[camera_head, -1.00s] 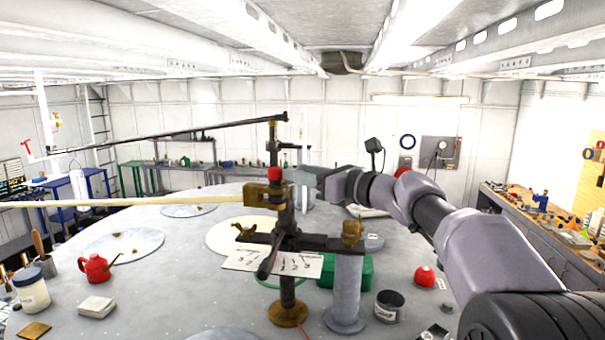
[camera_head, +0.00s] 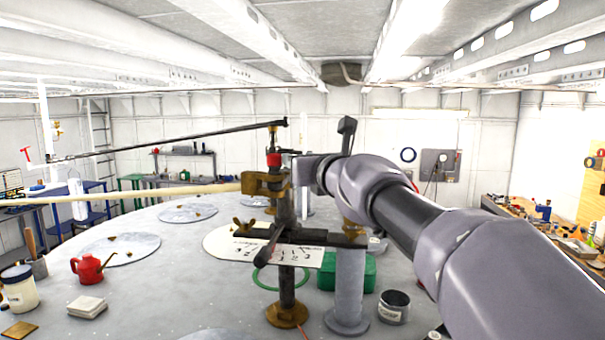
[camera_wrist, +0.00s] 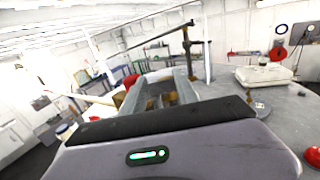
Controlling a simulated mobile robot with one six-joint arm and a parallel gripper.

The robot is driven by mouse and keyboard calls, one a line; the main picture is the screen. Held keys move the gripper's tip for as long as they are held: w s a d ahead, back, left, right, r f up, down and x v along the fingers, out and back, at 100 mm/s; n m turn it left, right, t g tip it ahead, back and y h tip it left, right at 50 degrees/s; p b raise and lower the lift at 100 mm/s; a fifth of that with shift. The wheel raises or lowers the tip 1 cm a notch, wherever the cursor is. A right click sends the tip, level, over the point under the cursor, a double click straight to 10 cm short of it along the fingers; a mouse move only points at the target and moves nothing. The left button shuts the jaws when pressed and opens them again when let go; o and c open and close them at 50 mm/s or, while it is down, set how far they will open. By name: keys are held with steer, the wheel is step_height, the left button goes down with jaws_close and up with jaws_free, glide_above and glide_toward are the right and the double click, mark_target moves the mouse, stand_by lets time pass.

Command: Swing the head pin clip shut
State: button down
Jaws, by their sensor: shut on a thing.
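A brass clamp (camera_head: 262,183) sits on the dark upright post (camera_head: 286,215), at the end of a long pale pole (camera_head: 130,207). A red cap (camera_head: 273,160) is just above it, with a thin dark arm (camera_head: 170,141) on top. My gripper (camera_head: 297,172) is at the right side of the post head, its fingertips partly hidden by the wrist. In the wrist view my gripper (camera_wrist: 165,88) has grey fingers close around small brass parts (camera_wrist: 168,98), which I take to be the head pin clip. Its exact angle is hidden by the fingers.
The round grey deck holds a red oil can (camera_head: 88,268), a white jar (camera_head: 18,288), a green box (camera_head: 347,271) and a dark tin (camera_head: 394,306). A grey column (camera_head: 349,290) with a dark crossbar stands right of the post.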

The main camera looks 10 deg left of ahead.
steer(key=shift+s+a+r+m+t+h+p, duration=0.15)
steer(key=shift+m+t+h, duration=0.4)
steer(key=shift+m+h, duration=0.75)
steer(key=shift+s+a+f+m+t+h+p, duration=0.2)
steer(key=shift+m+t+h, duration=0.45)
steer(key=shift+h, duration=1.1)
steer(key=shift+s+r+m+t+h+p, duration=0.15)
steer(key=shift+m+t+h+p, duration=0.2)
steer(key=shift+m+h, duration=1)
steer(key=shift+h, duration=0.5)
steer(key=c, duration=0.9)
jaws_free()
steer(key=shift+d, duration=0.2)
steer(key=shift+f, duration=0.2)
